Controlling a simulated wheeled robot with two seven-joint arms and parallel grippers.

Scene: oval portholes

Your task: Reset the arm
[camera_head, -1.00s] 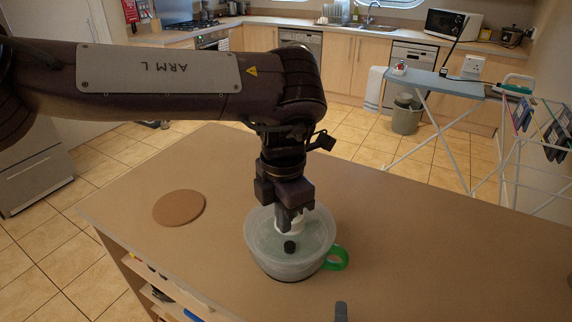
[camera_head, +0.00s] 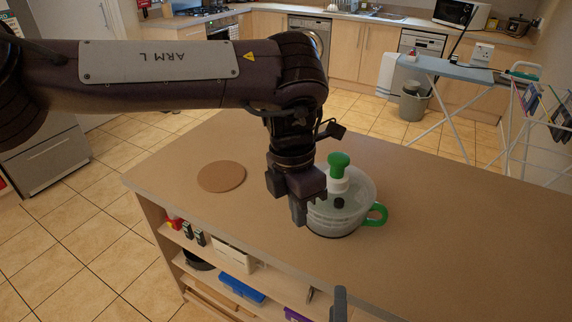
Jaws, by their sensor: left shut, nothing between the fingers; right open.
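My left gripper (camera_head: 301,212) hangs from the arm marked "ARM L", pointing down with its fingers shut and empty. It is at the left side of a translucent bowl (camera_head: 338,218) with a green handle (camera_head: 377,215). I cannot tell whether it touches the bowl. A green-topped white piece (camera_head: 339,166) and a small black knob (camera_head: 339,203) show at the bowl's top, to the right of the gripper. Only a dark tip of my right gripper (camera_head: 340,303) shows at the bottom edge; it is open.
A round cork mat (camera_head: 221,176) lies left of the bowl on the brown counter (camera_head: 440,240). Shelves with a blue box (camera_head: 242,289) are below its front edge. The counter's right part is clear. An ironing board (camera_head: 465,72) and a drying rack stand behind.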

